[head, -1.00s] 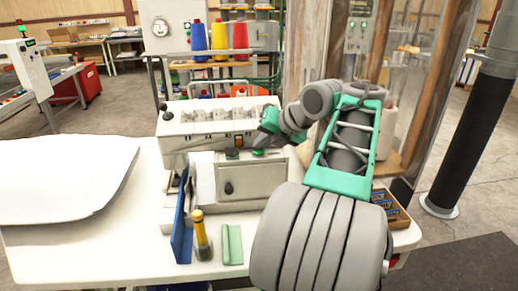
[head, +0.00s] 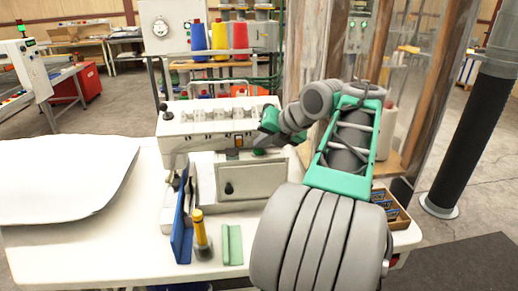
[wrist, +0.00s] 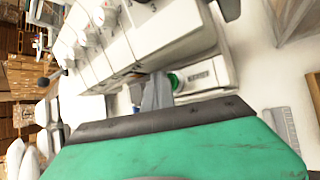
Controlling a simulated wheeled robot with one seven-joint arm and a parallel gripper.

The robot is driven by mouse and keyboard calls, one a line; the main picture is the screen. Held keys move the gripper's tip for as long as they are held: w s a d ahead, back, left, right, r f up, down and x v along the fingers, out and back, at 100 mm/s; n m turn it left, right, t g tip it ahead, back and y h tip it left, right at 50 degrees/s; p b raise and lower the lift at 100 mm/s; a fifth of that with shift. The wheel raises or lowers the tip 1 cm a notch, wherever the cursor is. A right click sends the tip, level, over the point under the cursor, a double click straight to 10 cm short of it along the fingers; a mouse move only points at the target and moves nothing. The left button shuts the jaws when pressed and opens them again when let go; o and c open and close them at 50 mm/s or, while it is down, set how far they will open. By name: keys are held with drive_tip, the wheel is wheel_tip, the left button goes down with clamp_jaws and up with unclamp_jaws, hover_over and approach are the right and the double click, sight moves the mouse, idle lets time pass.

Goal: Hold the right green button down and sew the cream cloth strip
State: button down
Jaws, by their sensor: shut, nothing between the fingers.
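A white sewing machine (head: 215,125) stands on the table. My gripper (wrist: 157,92) is shut and empty at its right end, in front of the machine. In the wrist view its grey fingers are against or right beside a green button (wrist: 175,80), which they partly cover. The button also shows in the head view (head: 259,152), just below my gripper. I cannot tell how far it is pressed. An amber button (head: 238,142) sits to its left. I cannot make out the cream cloth strip for certain against the cream machine.
A large white cloth or pillow piece (head: 60,180) lies on the table's left. A blue plate (head: 182,225), a yellow-topped tool (head: 200,230) and a pale green block (head: 232,244) stand in front of the machine. A box (head: 393,210) is at the right.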

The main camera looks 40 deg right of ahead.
sight(262, 152)
idle(0.3)
drive_tip(key=shift+r+p, duration=0.55)
drive_tip(key=shift+r, duration=0.4)
wheel_tip(262, 152, up, 5)
drive_tip(key=p, duration=0.3)
